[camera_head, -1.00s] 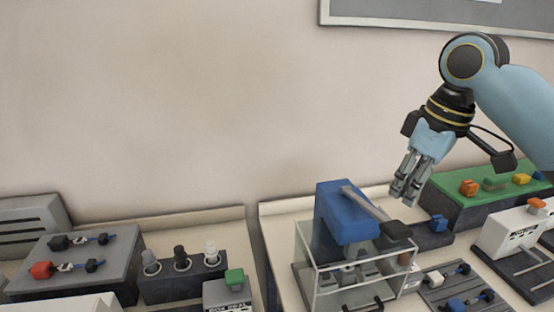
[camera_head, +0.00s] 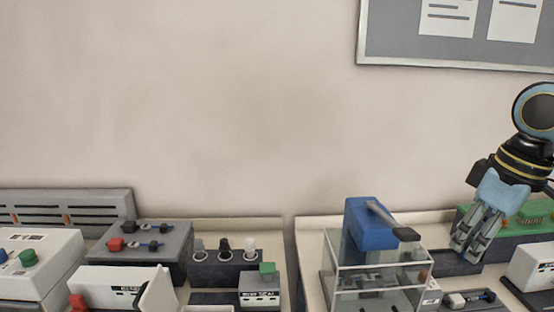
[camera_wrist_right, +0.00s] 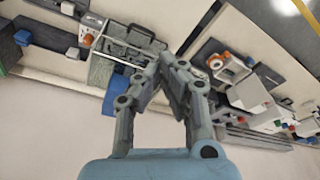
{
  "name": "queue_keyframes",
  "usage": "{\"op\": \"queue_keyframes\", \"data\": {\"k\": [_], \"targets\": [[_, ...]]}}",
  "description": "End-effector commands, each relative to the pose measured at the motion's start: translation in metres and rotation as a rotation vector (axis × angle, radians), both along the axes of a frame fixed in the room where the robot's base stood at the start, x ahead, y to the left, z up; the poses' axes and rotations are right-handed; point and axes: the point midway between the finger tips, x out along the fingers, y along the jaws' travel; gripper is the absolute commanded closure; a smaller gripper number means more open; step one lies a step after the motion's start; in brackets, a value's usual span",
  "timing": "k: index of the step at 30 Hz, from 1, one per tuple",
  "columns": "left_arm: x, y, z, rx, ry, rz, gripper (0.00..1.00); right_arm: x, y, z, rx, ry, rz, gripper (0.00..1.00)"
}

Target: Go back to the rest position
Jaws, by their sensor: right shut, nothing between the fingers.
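My right gripper (camera_head: 474,236) is raised at the right side of the head view, pointing down, with its fingers together and empty. It also shows in the right wrist view (camera_wrist_right: 166,62), its fingertips meeting above the bench with nothing between them. In the head view it hangs to the right of the blue press (camera_head: 368,224). I cannot tell from the picture how high it is above the bench. My left gripper is not in either view.
A green-topped block (camera_head: 535,213) lies behind my right gripper. At left are a grey block with connectors (camera_head: 150,240), a dark holder with knobs (camera_head: 226,268) and white boxes.

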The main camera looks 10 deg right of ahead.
Motion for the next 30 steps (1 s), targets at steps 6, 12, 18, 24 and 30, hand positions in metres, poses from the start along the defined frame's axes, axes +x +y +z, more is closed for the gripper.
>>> {"op": "queue_keyframes", "data": {"k": [6, 12, 18, 24, 30], "targets": [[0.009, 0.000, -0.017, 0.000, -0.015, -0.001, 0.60, -0.010, 0.006, -0.032, 0.014, 0.030, 0.002, 1.00], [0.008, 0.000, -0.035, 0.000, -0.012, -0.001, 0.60, -0.022, 0.014, -0.070, 0.042, 0.082, -0.005, 1.00], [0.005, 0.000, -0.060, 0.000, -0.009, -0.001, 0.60, -0.040, 0.019, -0.136, 0.076, 0.174, -0.046, 1.00], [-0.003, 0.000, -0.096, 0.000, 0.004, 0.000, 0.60, -0.061, 0.023, -0.240, 0.115, 0.264, -0.141, 1.00], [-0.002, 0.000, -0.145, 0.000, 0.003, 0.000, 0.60, -0.107, 0.027, -0.398, 0.126, 0.350, -0.299, 1.00]]}}
